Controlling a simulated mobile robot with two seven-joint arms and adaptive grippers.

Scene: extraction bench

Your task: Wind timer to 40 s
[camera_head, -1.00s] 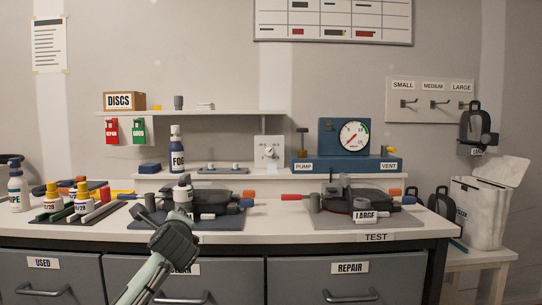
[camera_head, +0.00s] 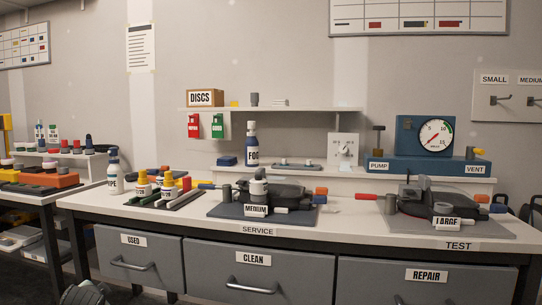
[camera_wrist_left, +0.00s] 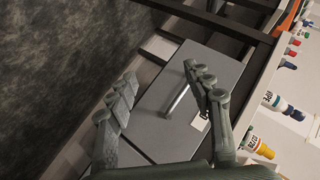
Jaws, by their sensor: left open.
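The timer appears to be the white box with a round dial (camera_head: 343,150) on the raised shelf at the back of the bench, left of the blue pump unit. Its dial marks are too small to read. My left gripper is open and empty in the left wrist view (camera_wrist_left: 160,78), in front of the drawer fronts and below the bench top, well away from the timer. A dark part of my left arm shows at the bottom left of the head view. My right gripper is not in view.
A FOG bottle (camera_head: 252,145) stands left of the timer. The DISCS shelf (camera_head: 300,108) hangs above. Drawer handles (camera_head: 250,287) stick out in front.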

